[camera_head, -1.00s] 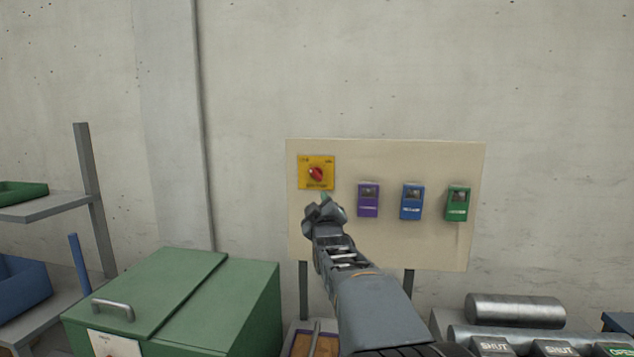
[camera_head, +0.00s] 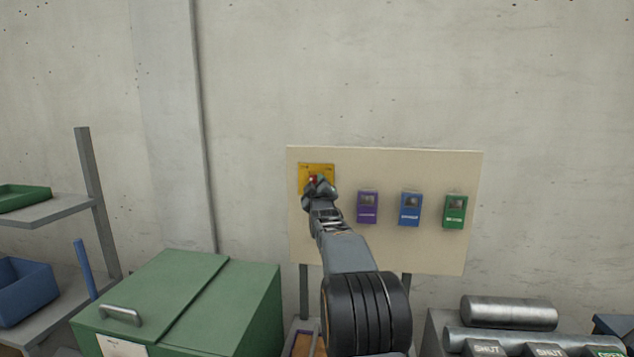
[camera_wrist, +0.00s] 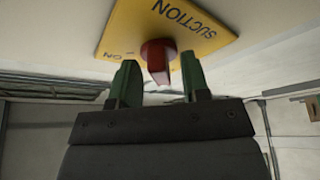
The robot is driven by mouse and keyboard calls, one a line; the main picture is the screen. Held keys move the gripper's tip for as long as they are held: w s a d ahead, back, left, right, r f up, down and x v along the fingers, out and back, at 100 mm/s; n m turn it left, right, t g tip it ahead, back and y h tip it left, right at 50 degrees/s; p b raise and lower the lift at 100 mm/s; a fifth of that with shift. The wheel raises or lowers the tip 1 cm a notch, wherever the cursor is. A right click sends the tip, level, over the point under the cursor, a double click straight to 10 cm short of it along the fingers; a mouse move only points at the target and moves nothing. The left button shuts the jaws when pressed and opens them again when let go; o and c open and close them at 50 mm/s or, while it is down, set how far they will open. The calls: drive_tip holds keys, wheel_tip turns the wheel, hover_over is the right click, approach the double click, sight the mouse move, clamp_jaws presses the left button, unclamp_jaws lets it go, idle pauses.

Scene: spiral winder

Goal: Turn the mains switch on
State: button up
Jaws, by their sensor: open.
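A yellow switch plate (camera_head: 328,169) with a red rotary knob (camera_head: 313,180) is at the upper left of the beige panel, partly hidden by my gripper (camera_head: 319,189). In the wrist view the plate (camera_wrist: 205,42) reads "SUCTION" along one edge and "ON" near a corner; no mains label is readable. The red knob (camera_wrist: 157,55) points toward my gripper (camera_wrist: 160,72). My gripper is open, with one green finger on each side of the knob's end. Gaps show between the knob and both fingers, so it is not clamped.
The beige panel (camera_head: 385,250) also carries purple (camera_head: 367,207), blue (camera_head: 409,208) and green (camera_head: 455,210) boxes to the right. A green lidded cabinet (camera_head: 190,300) stands lower left, a shelf (camera_head: 45,212) farther left. Metal rollers (camera_head: 509,313) lie lower right.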

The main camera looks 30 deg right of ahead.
drive_tip(key=shift+w, duration=0.15)
drive_tip(key=shift+c, duration=1.4)
drive_tip(key=shift+r, duration=0.2)
clamp_jaws()
